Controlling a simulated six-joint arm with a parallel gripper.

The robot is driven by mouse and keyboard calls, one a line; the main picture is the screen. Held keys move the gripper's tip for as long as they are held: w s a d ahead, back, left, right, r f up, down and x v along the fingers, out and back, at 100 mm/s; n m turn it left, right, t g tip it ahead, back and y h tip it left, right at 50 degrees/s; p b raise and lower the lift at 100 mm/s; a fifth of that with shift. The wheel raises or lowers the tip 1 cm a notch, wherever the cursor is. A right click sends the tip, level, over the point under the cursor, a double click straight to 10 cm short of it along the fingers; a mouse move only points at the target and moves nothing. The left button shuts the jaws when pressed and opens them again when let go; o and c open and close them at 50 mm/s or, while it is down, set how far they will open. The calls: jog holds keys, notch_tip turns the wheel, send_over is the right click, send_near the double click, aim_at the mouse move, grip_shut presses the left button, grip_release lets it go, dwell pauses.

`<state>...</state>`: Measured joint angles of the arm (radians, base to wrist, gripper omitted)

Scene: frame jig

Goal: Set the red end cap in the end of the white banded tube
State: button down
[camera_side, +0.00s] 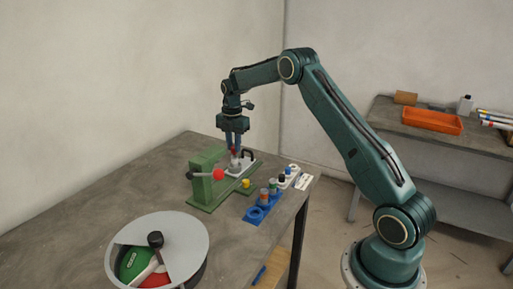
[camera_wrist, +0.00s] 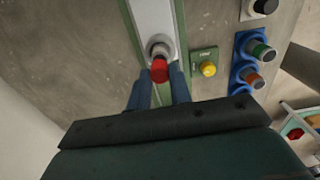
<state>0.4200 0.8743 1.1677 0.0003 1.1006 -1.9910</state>
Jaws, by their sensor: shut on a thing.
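The red end cap (camera_wrist: 160,72) is between the two fingers of my gripper (camera_wrist: 161,90) in the wrist view, and the gripper is shut on it. In the side view the cap (camera_side: 234,152) shows as a small red spot below my gripper (camera_side: 235,148), which points straight down over the green jig. A round pale grey-white end, which looks like the tube (camera_wrist: 160,46), appears right beside the cap in the wrist view. In the side view the pale piece (camera_side: 236,163) sits just under the cap. I cannot tell whether cap and tube touch, and the tube's bands are not clear.
The green jig (camera_side: 205,186) has a red-knobbed lever (camera_side: 218,174). A yellow button (camera_side: 245,183) stands beside it. A blue holder (camera_side: 254,215) with several coloured caps and a white holder (camera_side: 296,171) stand to the right. A round grey-lidded bin (camera_side: 185,231) is at the front.

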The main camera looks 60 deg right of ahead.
jog(key=shift+f, duration=0.7)
dwell(0.5)
jog(key=c, duration=1)
grip_release()
jog(key=shift+c, duration=0.2)
jog(key=shift+r, duration=0.25)
jog(key=shift+r, duration=0.5)
jog(key=shift+r, duration=0.15)
jog(key=shift+r, duration=3.4)
